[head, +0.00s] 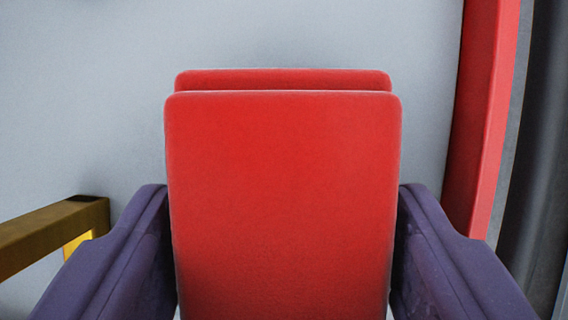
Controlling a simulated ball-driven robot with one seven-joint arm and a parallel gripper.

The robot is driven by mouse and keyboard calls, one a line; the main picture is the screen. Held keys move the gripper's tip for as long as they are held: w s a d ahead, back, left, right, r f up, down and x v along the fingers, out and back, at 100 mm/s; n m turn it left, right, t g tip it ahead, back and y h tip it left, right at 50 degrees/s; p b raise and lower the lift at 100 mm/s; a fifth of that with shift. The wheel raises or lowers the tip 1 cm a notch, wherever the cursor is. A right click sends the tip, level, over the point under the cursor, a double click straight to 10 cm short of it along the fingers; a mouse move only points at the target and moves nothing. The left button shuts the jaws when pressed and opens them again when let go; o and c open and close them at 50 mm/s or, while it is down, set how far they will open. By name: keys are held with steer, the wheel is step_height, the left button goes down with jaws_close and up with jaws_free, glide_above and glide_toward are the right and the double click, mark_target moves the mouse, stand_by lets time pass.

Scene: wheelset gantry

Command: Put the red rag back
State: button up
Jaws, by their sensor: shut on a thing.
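The red rag (284,200) is a thick, folded red block with rounded corners and a second layer showing behind its top edge. It fills the middle of the head view. My gripper (284,245) has one purple finger on each side of the rag, and both press against its sides. It is shut on the rag. The rag hides what lies directly behind it and between the fingers.
A pale grey surface (90,90) fills the background. A red beam (484,110) runs down the right side, with a dark curved part (540,150) beyond it. A brown bar (50,235) with a yellow piece (76,243) juts in at lower left.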

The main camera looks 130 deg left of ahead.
steer(key=shift+f, duration=0.65)
steer(key=shift+f+b, duration=0.3)
steer(key=shift+b, duration=0.05)
steer(key=o, duration=1.1)
steer(key=shift+s+a, duration=0.1)
steer(key=shift+s, duration=0.1)
steer(key=shift+a, duration=0.1)
